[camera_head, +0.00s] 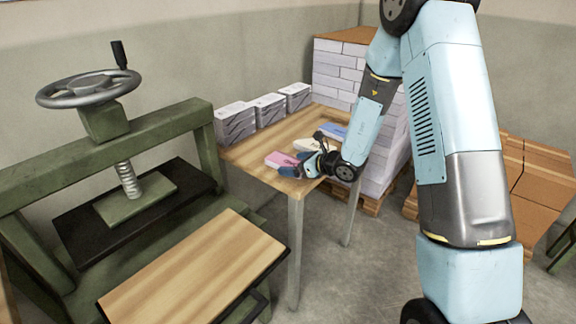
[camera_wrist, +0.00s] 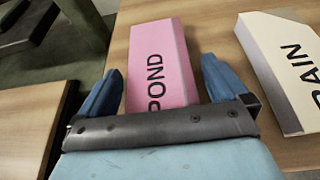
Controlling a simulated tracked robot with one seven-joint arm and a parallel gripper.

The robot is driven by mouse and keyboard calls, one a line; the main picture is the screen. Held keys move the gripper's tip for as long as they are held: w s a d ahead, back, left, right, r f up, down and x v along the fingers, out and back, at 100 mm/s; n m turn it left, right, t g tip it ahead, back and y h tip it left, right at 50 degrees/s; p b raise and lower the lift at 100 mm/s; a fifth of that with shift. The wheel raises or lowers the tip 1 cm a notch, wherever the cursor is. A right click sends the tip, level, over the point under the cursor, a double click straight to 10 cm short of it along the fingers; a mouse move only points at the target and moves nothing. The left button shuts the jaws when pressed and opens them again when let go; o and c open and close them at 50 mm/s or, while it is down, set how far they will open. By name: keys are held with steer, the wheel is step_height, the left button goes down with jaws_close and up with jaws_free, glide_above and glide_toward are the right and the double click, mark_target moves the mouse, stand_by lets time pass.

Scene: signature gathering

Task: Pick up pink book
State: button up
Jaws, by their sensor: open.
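The pink book (camera_wrist: 163,52), marked POND, lies on the wooden table (camera_wrist: 119,41) in the wrist view. It also shows near the table's front corner in the head view (camera_head: 281,159). My gripper (camera_wrist: 160,78) is open, with one blue finger to the left of the book and one to the right. The book's near end is hidden behind the gripper's dark crossbar. I cannot tell whether the fingers touch the book. In the head view my gripper (camera_head: 300,170) is low over the table beside the book.
A cream book (camera_wrist: 278,68), marked with letters reading AIN, lies close to the right finger. A blue book (camera_head: 334,130) lies farther back on the table. White paper stacks (camera_head: 268,108) line the table's back edge. A green press (camera_head: 115,190) stands to the left.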

steer(key=shift+w+a+f, duration=0.1)
steer(key=shift+a, duration=0.15)
steer(key=c, duration=1.1)
